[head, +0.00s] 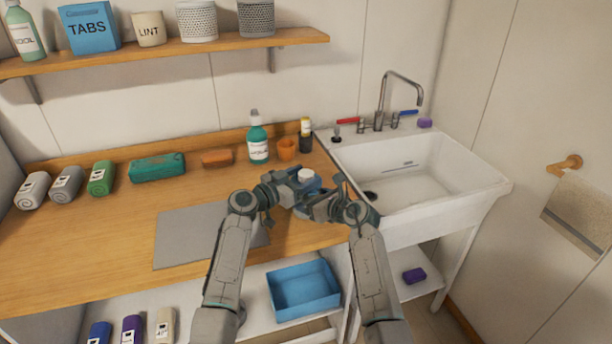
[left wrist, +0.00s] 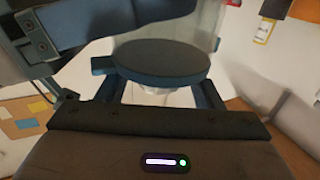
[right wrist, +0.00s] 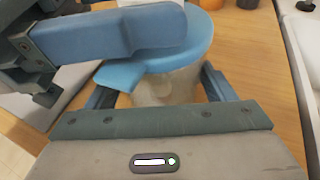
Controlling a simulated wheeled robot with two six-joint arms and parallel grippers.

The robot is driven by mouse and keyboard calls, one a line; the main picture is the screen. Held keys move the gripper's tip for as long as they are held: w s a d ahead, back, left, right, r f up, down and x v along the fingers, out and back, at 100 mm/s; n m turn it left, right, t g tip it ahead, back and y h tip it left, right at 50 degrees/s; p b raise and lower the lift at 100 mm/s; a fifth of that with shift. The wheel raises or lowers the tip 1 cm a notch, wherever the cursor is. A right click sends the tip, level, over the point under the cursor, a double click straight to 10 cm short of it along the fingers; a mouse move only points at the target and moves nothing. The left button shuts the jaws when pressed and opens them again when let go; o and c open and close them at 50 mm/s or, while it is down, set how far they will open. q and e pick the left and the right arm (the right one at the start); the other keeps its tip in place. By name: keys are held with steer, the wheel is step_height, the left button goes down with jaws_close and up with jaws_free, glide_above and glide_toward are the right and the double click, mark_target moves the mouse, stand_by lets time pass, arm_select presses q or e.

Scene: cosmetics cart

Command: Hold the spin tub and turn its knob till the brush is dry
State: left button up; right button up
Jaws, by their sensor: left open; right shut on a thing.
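The spin tub (right wrist: 165,90) stands at the counter's right end, its clear body between my right fingers in the right wrist view. Its blue lid (right wrist: 192,42) has a side tab, and a white knob (head: 306,174) sits on top. My right gripper (head: 322,208) is shut on the tub's body. My left gripper (head: 290,190) is open at the lid. In the left wrist view, which looks inverted, the knob (left wrist: 165,97) lies between its fingers, partly hidden by the lid (left wrist: 165,62). I cannot make out the brush.
A grey mat (head: 185,235) lies left of the tub. The white sink (head: 440,205) is to the right. A blue bin (head: 303,290) sits below.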

arm_select(q)
steer(key=shift+w+d, duration=0.35)
steer(key=shift+d, duration=0.1)
steer(key=c, duration=1)
steer(key=shift+o, duration=0.2)
steer(key=shift+m+g+h, duration=0.4)
steer(key=shift+g, duration=0.1)
steer(key=shift+m+g+h, duration=0.8)
steer(key=shift+m+g, duration=0.1)
steer(key=shift+g, duration=0.2)
steer(key=shift+m+g+h, duration=0.8)
steer(key=shift+m+g, duration=0.7)
steer(key=shift+g, duration=0.7)
steer(key=shift+f+m+g, duration=0.1)
steer(key=shift+m+g, duration=0.2)
steer(key=shift+g, duration=0.2)
